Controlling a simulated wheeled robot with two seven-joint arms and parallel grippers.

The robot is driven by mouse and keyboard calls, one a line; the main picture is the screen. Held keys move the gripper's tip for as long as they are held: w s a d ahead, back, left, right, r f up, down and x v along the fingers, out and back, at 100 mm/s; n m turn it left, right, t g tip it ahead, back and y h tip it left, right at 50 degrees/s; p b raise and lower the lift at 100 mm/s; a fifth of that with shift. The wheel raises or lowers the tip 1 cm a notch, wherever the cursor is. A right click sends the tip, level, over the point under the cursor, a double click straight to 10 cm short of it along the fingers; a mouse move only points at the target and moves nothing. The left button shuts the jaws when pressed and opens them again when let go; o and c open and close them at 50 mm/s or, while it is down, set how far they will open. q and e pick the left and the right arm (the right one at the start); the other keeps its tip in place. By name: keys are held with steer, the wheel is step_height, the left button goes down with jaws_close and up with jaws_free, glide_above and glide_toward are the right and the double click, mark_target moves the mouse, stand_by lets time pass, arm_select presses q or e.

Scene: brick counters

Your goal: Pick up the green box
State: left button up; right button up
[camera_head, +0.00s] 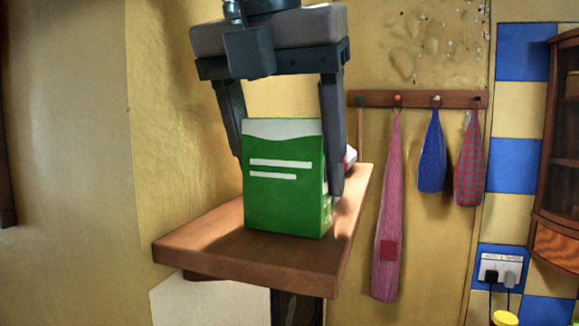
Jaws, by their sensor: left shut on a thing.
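The green box (285,205) has a white top band and white stripes on its front. It stands upright at the front of a brown wooden shelf (205,240); I cannot tell whether its base touches the wood. My left gripper (290,175) comes down from above with one finger on each side of the box and is shut on it. The left finger's tip is partly hidden by the box. My right gripper is not in view.
A small red and white thing (350,156) shows behind the box, mostly hidden. Cloths, one of them pink (388,225), hang from a wooden hook rail (420,99) at the right. A wooden cabinet (560,150) stands at the right edge. A wall rises left of the shelf.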

mark_target(290, 125)
arm_select(q)
steer(key=shift+r+b, duration=0.6)
steer(key=shift+r, duration=0.3)
step_height(290, 125, up, 2)
steer(key=shift+b, duration=0.5)
steer(key=s+d+r+b, duration=0.2)
steer(key=s+d+r, duration=0.5)
steer(key=s+d, duration=0.1)
steer(key=shift+d, duration=0.4)
